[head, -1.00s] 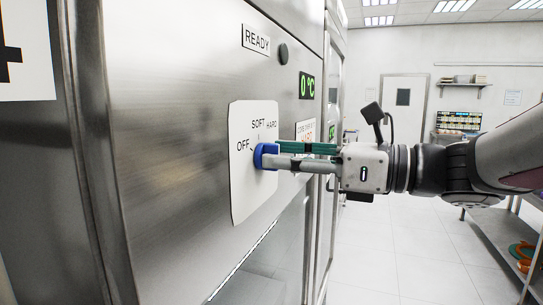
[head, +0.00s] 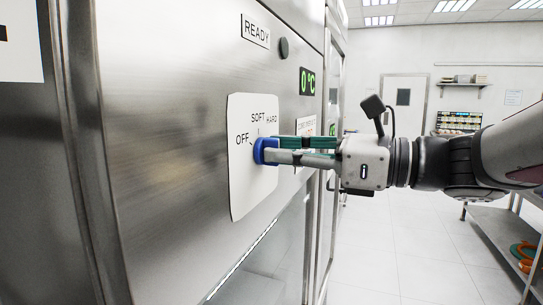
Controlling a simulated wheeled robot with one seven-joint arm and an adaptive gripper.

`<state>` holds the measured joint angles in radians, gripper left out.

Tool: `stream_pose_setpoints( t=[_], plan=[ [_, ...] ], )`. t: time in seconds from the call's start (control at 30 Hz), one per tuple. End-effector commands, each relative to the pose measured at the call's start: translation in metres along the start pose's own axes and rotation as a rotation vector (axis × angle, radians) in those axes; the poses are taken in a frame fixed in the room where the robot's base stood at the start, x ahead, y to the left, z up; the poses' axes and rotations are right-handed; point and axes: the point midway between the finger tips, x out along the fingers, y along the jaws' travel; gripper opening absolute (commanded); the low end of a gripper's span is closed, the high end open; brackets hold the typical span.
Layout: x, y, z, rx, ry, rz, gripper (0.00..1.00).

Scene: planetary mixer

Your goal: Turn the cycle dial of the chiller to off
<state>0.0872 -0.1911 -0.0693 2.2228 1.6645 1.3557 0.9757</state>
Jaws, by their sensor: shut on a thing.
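The chiller's cycle dial (head: 261,150) is a blue knob on a white plate (head: 250,196) marked OFF, SOFT and HARD. OFF is printed to the knob's upper left, SOFT above it and HARD to the upper right. My gripper (head: 277,150) reaches in from the right and is shut on the dial, one finger above the other. The fingers cover the right part of the knob, and I cannot make out a pointer on it clearly.
The steel chiller front (head: 170,130) fills the left side. A READY label (head: 255,31), a dark round button (head: 284,47) and a green 0 °C display (head: 307,81) sit above the dial. A metal shelf (head: 505,235) stands at the right. The floor between is clear.

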Motion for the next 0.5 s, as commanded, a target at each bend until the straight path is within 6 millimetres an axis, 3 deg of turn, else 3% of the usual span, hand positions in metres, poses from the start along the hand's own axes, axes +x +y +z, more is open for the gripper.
stream_pose_setpoints(
  t=[0.5],
  plan=[
    [0.0003,-0.0010,-0.0014,-0.230,-0.001,0.000,0.00]
  ],
)
